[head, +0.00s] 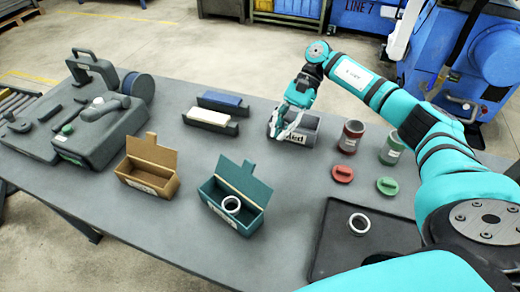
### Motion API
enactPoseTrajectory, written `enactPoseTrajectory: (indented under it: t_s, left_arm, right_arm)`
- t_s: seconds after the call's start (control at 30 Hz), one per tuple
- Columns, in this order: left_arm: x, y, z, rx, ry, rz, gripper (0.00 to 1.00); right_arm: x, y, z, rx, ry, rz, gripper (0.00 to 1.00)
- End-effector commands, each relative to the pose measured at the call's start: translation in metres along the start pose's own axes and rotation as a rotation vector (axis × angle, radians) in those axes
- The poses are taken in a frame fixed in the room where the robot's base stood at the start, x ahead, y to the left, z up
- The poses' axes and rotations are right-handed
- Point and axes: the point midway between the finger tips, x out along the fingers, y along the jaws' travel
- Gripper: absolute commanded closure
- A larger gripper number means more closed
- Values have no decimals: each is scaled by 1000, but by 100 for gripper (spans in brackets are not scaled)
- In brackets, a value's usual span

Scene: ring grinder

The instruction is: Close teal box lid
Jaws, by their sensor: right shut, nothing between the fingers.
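The teal box (232,212) stands on the table near the middle front, with its lid (243,179) swung up at the back. A white ring (232,204) is inside the box. My right gripper (279,136) is at the grey labelled bin (302,129), behind and to the right of the teal box and apart from it. It is shut and empty, pointing down; I cannot tell whether it touches the bin. My left gripper is not in view.
A brown box (148,179) with raised lid stands left of the teal box. A dark tray (330,250) with a white ring (359,222) is front right. Red (351,136) and green (392,148) jars stand behind their loose lids. A grinder (100,125) is at left.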

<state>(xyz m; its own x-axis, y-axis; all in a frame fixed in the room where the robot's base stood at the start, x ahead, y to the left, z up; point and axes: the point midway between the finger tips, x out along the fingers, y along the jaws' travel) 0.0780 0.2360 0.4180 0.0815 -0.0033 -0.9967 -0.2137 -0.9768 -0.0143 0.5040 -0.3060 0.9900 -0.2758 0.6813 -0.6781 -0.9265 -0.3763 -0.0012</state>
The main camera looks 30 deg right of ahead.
Motion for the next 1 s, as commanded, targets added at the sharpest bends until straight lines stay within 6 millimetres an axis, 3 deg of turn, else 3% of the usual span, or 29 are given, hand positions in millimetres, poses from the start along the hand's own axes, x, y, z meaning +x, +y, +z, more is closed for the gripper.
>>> enactPoseTrajectory:
  t_s: [0.33,0.43,0.6,1.0]
  left_arm:
    - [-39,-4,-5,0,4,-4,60]
    - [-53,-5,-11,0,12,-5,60]
    - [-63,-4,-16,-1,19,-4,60]
    - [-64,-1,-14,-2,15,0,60]
  right_arm:
    - [73,1,4,2,-3,4,100]
    - [73,0,22,-3,0,1,100]
    - [79,0,35,0,1,2,100]
    - [82,0,39,0,0,0,100]
